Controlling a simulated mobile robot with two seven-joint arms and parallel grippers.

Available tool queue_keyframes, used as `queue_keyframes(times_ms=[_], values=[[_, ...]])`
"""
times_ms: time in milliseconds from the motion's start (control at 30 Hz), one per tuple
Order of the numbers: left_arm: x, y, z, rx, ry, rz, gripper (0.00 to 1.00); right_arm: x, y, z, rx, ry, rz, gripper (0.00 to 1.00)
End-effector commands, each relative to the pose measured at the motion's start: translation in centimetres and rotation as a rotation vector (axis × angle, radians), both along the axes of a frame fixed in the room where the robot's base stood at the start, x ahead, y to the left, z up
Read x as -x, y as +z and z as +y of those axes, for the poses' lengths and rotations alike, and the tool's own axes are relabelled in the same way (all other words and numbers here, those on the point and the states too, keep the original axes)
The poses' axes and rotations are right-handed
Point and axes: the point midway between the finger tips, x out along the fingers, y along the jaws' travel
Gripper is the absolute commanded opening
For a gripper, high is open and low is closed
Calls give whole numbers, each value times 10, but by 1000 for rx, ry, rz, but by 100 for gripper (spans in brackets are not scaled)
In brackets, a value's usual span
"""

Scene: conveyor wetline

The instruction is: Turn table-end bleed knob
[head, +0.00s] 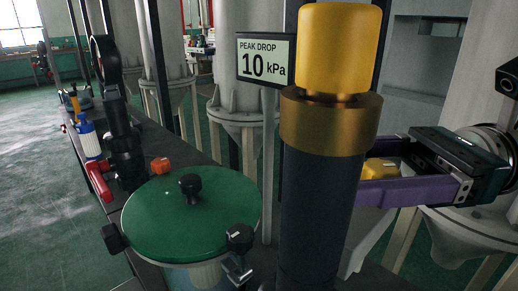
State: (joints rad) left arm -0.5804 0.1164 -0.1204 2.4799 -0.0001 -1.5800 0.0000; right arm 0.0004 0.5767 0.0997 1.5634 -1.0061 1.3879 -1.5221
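A yellow knob-like part (380,168) shows in the head view right of the dark column, between the purple fingers of my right gripper (372,165). The fingers reach in from the right and stand wide apart, one on the far side and one on the near side of it. Their tips are partly hidden behind the column, and I cannot see whether they touch the part. A larger yellow cap (339,48) with a brass collar (331,121) tops the dark column (318,215) in front. I cannot tell which yellow part is the bleed knob. My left gripper is out of view.
A green round lid (160,222) with a black knob (190,188) covers a vessel at the lower left. A sign (265,60) reads "PEAK DROP 10 kPa". A red-handled valve (100,180) and blue-white bottle (88,138) stand farther left. The far-left floor is clear.

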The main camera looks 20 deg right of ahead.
Motion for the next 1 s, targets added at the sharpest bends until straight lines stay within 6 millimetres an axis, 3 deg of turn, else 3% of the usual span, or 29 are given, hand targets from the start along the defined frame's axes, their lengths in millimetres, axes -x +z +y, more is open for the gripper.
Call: queue_keyframes(times_ms=[67,667,1000], values=[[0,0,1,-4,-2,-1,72,0,0,0,0,0,0,67],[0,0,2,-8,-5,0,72,0,0,-1,0,0,1,0],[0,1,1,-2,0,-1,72,0,0,-1,-1,-16,3,0]])
